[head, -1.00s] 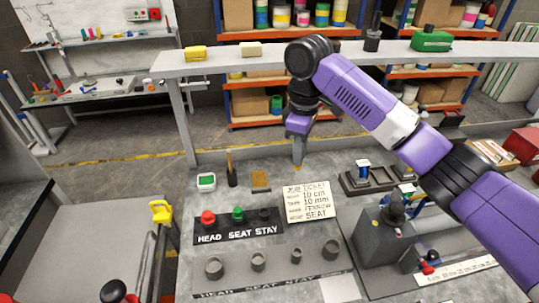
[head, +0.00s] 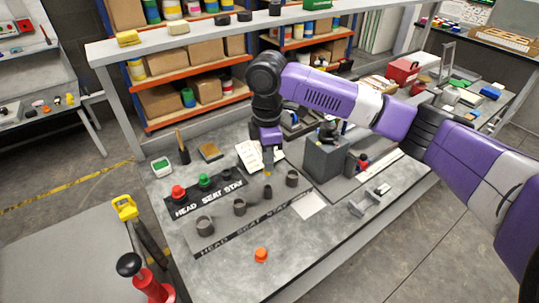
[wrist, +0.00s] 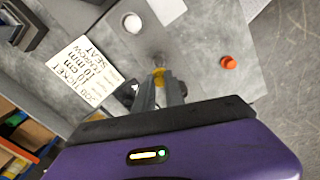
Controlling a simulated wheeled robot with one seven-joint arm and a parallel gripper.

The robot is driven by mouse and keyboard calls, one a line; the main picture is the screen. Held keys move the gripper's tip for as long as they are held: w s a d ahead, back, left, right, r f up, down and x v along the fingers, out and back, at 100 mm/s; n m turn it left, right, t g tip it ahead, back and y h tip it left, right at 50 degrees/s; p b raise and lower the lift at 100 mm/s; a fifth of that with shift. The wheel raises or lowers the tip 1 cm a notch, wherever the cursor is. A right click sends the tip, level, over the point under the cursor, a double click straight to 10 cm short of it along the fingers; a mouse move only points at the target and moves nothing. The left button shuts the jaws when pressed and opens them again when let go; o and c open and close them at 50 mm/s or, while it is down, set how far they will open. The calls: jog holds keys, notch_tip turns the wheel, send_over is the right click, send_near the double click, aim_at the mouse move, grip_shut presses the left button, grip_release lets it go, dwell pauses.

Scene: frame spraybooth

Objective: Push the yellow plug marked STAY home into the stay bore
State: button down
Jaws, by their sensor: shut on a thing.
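My gripper (head: 268,166) is shut on a small yellow plug (head: 268,173), of which only a little shows below the fingertips. It stands above the slimmest of several upright grey sockets (head: 268,192), the third from the left, by the STAY end of the label strip (head: 230,236). In the wrist view the yellow plug (wrist: 158,75) sits between the finger ends, close to the grey socket (wrist: 157,60). I cannot tell whether the plug touches the socket or is in it. The plug's STAY marking cannot be read.
A black HEAD SEAT STAY rack (head: 208,197) holds a red plug (head: 178,192) and a green plug (head: 204,181). Wider sockets stand on both sides. A loose orange plug (head: 261,255) lies on the clear front bench. A job ticket (head: 250,155) lies behind my gripper.

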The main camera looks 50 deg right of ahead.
jog(key=shift+d, duration=0.15)
jog(key=shift+p, duration=0.3)
jog(key=shift+f+b, duration=1.3)
jog(key=shift+f, duration=1.15)
jog(key=shift+p, duration=0.65)
jog(key=shift+f+b, duration=0.65)
jog(key=shift+f, duration=0.7)
jog(key=c, duration=1.3)
grip_release()
jog(key=shift+r, duration=0.1)
